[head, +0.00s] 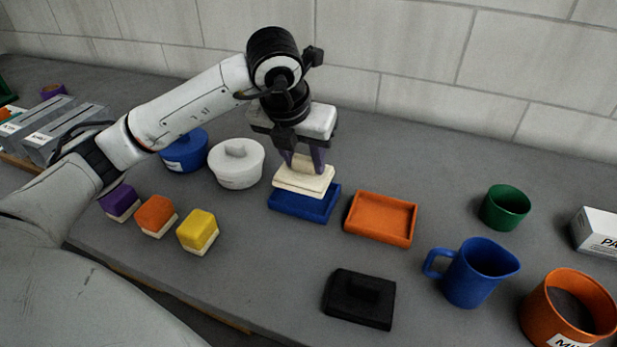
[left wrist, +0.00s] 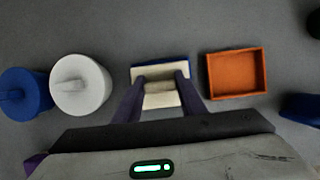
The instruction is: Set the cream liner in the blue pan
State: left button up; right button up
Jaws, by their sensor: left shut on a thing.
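The cream liner (head: 302,184) is a flat square piece with a raised block grip on top. My left gripper (head: 304,168) points down and is shut on that grip. The blue pan (head: 303,208) lies on the bench directly under the liner, its front wall and right corner showing. The liner covers most of the pan's inside; I cannot tell whether it touches the pan or hangs just above it. In the left wrist view the liner (left wrist: 161,98) sits between the fingers, with a thin blue strip of the pan showing beyond it. My right gripper is not in view.
An orange tray (head: 381,218) stands close right of the pan. A white lidded pot (head: 236,166) and a blue one (head: 184,152) stand left. Several coloured blocks (head: 157,215), a black block (head: 360,298) and a blue jug (head: 471,273) stand nearer. Bench behind the orange tray is clear.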

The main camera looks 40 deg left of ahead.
aim_at(303, 173)
pick_arm(q)
notch_tip(303, 173, down, 5)
jog(key=shift+f, duration=0.15)
jog(key=o, duration=1.1)
jog(key=shift+w, duration=0.1)
jog(key=shift+c, duration=0.2)
jog(key=v, duration=1.2)
